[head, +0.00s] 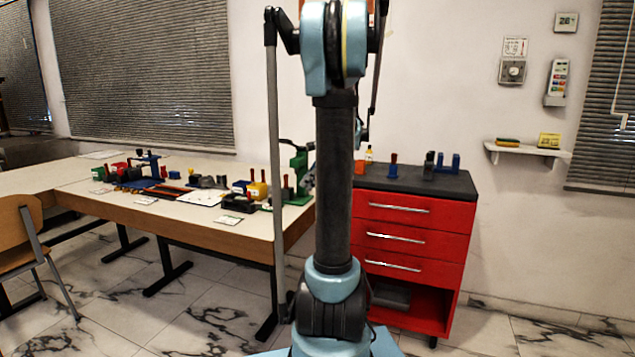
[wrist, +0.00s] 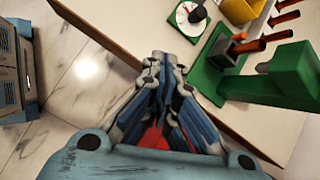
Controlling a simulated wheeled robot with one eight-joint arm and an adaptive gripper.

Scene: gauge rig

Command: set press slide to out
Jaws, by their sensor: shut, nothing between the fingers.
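A green press (wrist: 285,78) stands at the right of the wrist view, on the pale table top. Its green base (wrist: 212,62) has a dark block with an orange-red handle (wrist: 238,38) near it; I cannot tell for sure which part is the slide or how it is set. In the head view the green press (head: 299,160) is at the table's right end, partly hidden by my arm. My gripper (wrist: 165,58) is shut and empty. It is near the table edge, left of the press in the wrist view, apart from it.
A round white dial (wrist: 187,14) and a yellow block (wrist: 240,8) with orange-brown handles lie beyond the press. The long table (head: 150,208) carries several other fixtures. A red drawer cabinet (head: 410,235) stands at its right. Open marble floor lies in front.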

